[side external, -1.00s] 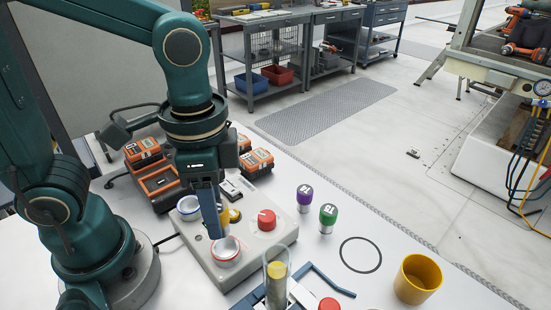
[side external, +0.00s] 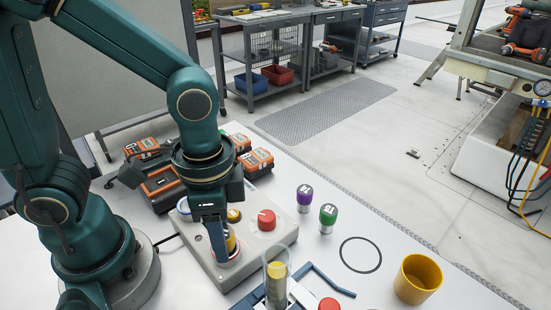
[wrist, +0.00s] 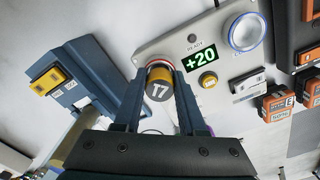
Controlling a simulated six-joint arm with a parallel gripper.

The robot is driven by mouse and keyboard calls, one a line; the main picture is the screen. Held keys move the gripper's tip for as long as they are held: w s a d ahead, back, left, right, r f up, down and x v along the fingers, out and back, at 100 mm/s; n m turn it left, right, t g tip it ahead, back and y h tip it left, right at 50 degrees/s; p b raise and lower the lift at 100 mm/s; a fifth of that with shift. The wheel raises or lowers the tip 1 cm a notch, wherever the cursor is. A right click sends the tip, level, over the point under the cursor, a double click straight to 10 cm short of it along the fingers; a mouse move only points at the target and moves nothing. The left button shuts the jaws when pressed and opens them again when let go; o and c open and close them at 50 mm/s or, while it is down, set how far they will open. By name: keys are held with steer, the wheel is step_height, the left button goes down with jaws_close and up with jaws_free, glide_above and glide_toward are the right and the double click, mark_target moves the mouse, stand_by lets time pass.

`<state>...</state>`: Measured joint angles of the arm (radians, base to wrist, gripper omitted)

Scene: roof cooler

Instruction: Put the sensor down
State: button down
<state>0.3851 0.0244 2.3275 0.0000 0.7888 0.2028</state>
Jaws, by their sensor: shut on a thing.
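The sensor is a short cylinder with a dark grey top marked 17 (wrist: 158,91) and a yellow band, which shows in the side view (side external: 231,242). My gripper (side external: 222,250) is shut on it, one finger on each side in the wrist view (wrist: 158,84). The sensor is over the red-and-white ringed seat near the front of the grey console (side external: 262,233). Part of that ring (wrist: 158,63) shows behind the sensor. The sensor's bottom is hidden, so I cannot tell whether it touches the seat.
The console has a red knob (side external: 267,220), a display reading +20 (wrist: 199,58), and a yellow button (wrist: 208,79). Purple (side external: 305,198) and green (side external: 328,217) cylinders stand right of it. A clear tube (side external: 276,280) stands close in front. A yellow cup (side external: 417,279) is further right.

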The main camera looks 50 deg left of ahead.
steer(key=shift+f, duration=0.4)
steer(key=shift+c, duration=2.4)
jaws_free()
step_height(320, 180, up, 13)
steer(key=a+f+n+t, duration=0.3)
steer(key=a+n+t, duration=0.2)
steer(key=a+n, duration=0.1)
steer(key=shift+w+a+f+n+t, duration=0.2)
steer(key=shift+a+n+t, duration=0.1)
steer(key=shift+n, duration=0.1)
